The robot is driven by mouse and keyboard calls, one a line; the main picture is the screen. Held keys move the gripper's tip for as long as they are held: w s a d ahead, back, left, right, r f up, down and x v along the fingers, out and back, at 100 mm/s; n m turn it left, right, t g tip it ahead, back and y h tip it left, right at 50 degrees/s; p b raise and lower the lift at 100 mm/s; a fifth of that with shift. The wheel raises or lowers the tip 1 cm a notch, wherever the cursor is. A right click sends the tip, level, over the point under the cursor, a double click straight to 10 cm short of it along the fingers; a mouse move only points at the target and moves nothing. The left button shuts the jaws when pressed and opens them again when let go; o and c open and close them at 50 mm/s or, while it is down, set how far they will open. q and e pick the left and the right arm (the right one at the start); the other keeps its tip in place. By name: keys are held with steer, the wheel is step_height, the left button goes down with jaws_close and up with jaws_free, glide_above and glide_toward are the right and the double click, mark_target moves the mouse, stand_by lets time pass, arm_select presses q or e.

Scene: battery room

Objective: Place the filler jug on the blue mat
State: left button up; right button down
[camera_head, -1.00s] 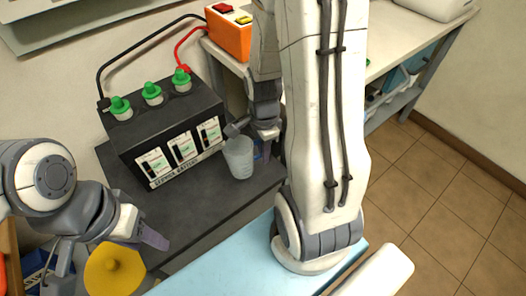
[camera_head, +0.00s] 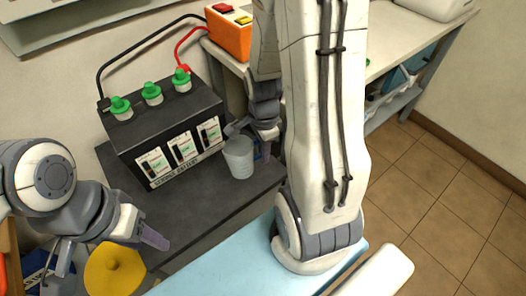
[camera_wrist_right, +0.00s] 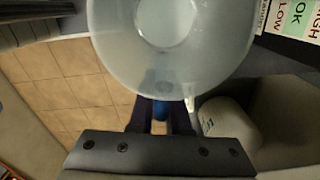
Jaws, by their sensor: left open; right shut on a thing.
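The filler jug (camera_head: 239,158) is a translucent grey cup, upright in front of the right end of the black battery. My right gripper (camera_head: 262,148) is shut on its right side, partly hidden by my arm. In the right wrist view the jug (camera_wrist_right: 165,75) fills the top middle, its open mouth towards the camera, against the purple fingers (camera_wrist_right: 160,118). I cannot tell whether its base touches the dark bench. The light blue mat (camera_head: 215,262) lies at the bottom middle, partly covered by my right arm. My left gripper (camera_head: 152,238) is open and empty at the lower left.
The battery (camera_head: 165,125) with green caps stands on the dark bench (camera_head: 205,205). An orange box (camera_head: 229,35) with red and black cables is behind it. A yellow funnel (camera_head: 115,272) is below my left gripper. A white container (camera_wrist_right: 228,122) shows in the wrist view.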

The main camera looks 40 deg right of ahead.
mark_target(242, 144)
stand_by(0.3)
steer(key=w+a+n, duration=0.1)
steer(key=n, duration=0.2)
steer(key=w+a+n, duration=0.1)
steer(key=w+n, duration=0.1)
steer(key=n, duration=0.1)
steer(key=w+a+n, duration=0.1)
steer(key=w+n, duration=0.1)
steer(key=n, duration=0.1)
steer(key=shift+w+a+r, duration=0.1)
steer(key=shift+w+r, duration=0.05)
steer(key=shift+w, duration=0.05)
steer(key=w+a+n, duration=0.5)
steer(key=n, duration=0.6)
steer(key=r+p, duration=0.1)
steer(key=p, duration=0.3)
steer(key=s+r+p, duration=0.1)
steer(key=r+p, duration=0.1)
steer(key=p, duration=0.2)
steer(key=s+r+p, duration=0.1)
steer(key=r+p, duration=0.1)
steer(key=p, duration=0.3)
steer(key=shift+a, duration=0.1)
steer(key=shift+f, duration=0.1)
